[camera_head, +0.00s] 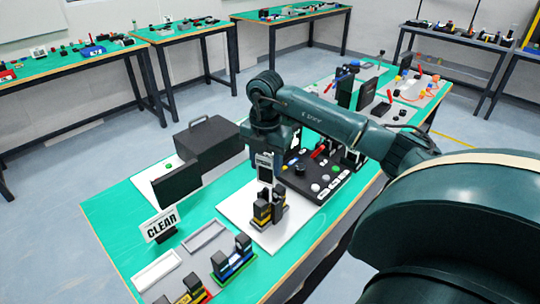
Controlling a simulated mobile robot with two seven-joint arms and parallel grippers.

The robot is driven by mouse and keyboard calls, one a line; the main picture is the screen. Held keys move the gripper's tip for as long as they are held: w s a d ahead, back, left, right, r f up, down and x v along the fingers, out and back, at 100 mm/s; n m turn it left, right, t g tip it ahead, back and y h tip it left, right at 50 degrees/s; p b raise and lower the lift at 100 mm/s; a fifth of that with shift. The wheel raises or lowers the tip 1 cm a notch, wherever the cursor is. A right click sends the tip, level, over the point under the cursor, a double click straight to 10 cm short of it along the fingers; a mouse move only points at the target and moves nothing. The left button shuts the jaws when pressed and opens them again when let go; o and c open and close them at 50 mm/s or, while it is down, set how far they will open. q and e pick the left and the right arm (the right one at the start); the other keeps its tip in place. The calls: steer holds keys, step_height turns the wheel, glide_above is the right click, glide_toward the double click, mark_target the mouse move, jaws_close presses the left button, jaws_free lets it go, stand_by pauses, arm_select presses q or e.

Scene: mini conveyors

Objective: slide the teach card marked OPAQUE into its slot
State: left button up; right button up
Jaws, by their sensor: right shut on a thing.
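My right arm comes in from the right, and its gripper (265,172) points down over the white board (238,205) on the near green table. It is shut on a small upright card-like piece (264,160) with a pale face, which I take for the teach card. Its marking is too small to read. The piece is just above or at a dark sensor block with yellow bands (263,213); I cannot tell whether they touch. The slot is not clear to see. A white card marked CLEAR (161,225) stands in a dark holder to the left. My left gripper is not in view.
A black control panel (318,187) with knobs lies right of the gripper. A dark case (208,140) and a dark screen (177,184) stand to the left. Grey trays (206,237) and more sensor blocks (233,258) are in front. Bare green table shows at the left.

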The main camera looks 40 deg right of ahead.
mark_target(270, 174)
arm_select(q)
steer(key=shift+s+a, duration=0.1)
arm_select(e)
steer(key=m, duration=0.1)
steer(key=d+m, duration=0.1)
steer(key=m, duration=0.1)
steer(key=shift+d+r, duration=0.15)
steer(key=shift+d, duration=0.1)
steer(key=shift+f+b, duration=0.55)
steer(key=shift+f, duration=0.45)
step_height(270, 174, down, 2)
steer(key=shift+f+b, duration=0.1)
steer(key=shift+b, duration=0.6)
steer(key=shift+f, duration=0.3)
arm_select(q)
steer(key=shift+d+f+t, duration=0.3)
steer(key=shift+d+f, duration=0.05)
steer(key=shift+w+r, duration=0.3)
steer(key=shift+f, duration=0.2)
arm_select(e)
steer(key=shift+f, duration=0.2)
